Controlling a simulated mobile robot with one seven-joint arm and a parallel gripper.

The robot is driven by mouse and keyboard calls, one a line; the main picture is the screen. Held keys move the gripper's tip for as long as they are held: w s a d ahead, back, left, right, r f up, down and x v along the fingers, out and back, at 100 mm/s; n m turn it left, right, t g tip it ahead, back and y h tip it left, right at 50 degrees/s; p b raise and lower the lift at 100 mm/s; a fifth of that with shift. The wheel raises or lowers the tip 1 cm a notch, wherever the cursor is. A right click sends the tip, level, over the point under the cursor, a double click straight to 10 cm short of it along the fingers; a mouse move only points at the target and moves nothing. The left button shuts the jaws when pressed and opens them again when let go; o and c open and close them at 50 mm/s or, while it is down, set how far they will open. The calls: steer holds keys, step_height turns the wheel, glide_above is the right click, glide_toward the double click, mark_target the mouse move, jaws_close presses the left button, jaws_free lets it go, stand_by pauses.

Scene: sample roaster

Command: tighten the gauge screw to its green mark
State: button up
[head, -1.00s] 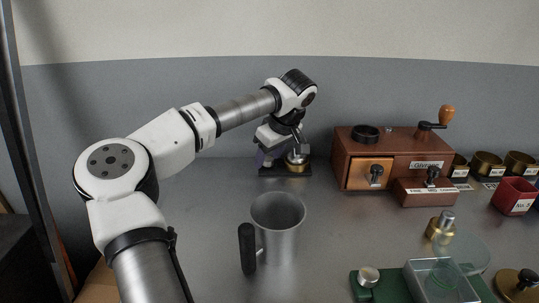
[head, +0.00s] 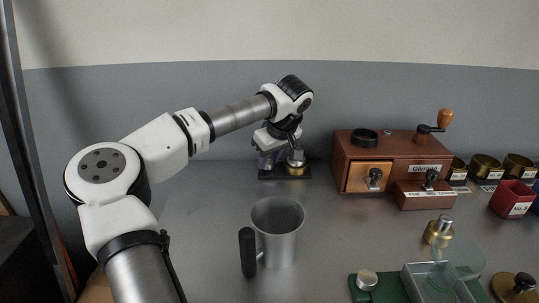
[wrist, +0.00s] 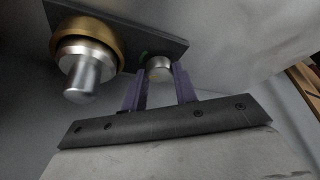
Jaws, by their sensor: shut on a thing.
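The gauge screw (wrist: 159,68) is a small silver round head on a dark plate (wrist: 170,40) in the wrist view. A small green mark (wrist: 144,55) shows on the plate beside it. My gripper (wrist: 159,78) has its two purple fingers on either side of the screw head, shut on it. A brass and silver fitting (wrist: 85,68) stands on the same plate to the left. In the head view the gauge base (head: 285,173) with its brass fitting (head: 297,168) stands near the back wall, and my gripper covers the screw there.
A steel jug (head: 279,230) with a black handle stands in front. The wooden grinder (head: 405,150) is to the right of the gauge. The bench left of the jug is clear.

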steer(key=shift+a+r+m+t+h+p, duration=0.1)
steer(key=shift+m+t+h+p, duration=0.2)
steer(key=shift+m+p, duration=0.6)
steer(key=shift+a+m+t+h+p, duration=0.1)
steer(key=shift+m+h+p, duration=0.3)
steer(key=shift+m, duration=1)
steer(key=o, duration=1)
steer(key=shift+c, duration=0.2)
steer(key=v, duration=1.3)
steer(key=shift+s+r, duration=0.2)
steer(key=shift+r, duration=0.15)
